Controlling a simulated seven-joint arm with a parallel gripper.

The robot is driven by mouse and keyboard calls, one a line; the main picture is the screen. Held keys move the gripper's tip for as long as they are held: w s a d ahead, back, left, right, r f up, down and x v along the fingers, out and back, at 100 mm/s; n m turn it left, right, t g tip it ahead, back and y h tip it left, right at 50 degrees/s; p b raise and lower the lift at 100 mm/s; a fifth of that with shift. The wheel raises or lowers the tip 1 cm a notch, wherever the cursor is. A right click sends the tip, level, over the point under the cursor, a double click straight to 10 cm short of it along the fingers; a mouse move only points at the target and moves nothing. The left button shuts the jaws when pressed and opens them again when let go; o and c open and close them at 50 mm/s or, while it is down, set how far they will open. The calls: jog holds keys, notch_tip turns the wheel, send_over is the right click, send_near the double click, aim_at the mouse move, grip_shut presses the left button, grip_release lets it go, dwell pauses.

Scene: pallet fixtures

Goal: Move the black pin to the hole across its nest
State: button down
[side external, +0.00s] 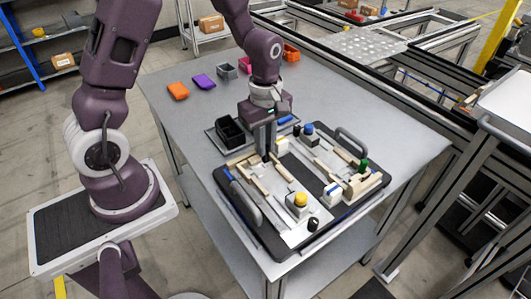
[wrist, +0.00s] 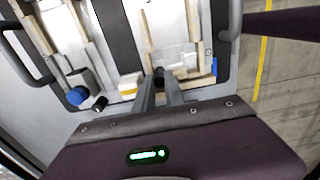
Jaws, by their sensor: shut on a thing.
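My gripper (side external: 266,156) points straight down over the back left part of the pallet (side external: 222,184) in the side view. In the wrist view my gripper (wrist: 160,92) is shut on the black pin (wrist: 158,74), whose dark end shows between the fingertips. The fingers hide most of the pin in the side view. The pin is close to a pale plate framed by wooden strips; whether it sits in a hole or just above one, I cannot tell. Another black piece (side external: 313,224) stands at the front of the pallet, and a small black one (wrist: 100,102) shows left of my gripper.
A yellow knob (side external: 300,199), a blue knob (side external: 308,128) and a green cylinder (side external: 364,166) stand on the pallet. A yellow-and-white block (wrist: 130,85) is close left of my fingers. Pallet handles (side external: 245,203) rise at two sides. A black bin (side external: 230,132) stands behind.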

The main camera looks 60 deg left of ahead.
notch_tip(320, 180, up, 9)
jog(key=s, duration=0.6)
jog(key=shift+w+f, duration=0.2)
jog(key=shift+f, duration=3.1)
jog(key=shift+f, duration=0.2)
jog(key=shift+f, duration=0.8)
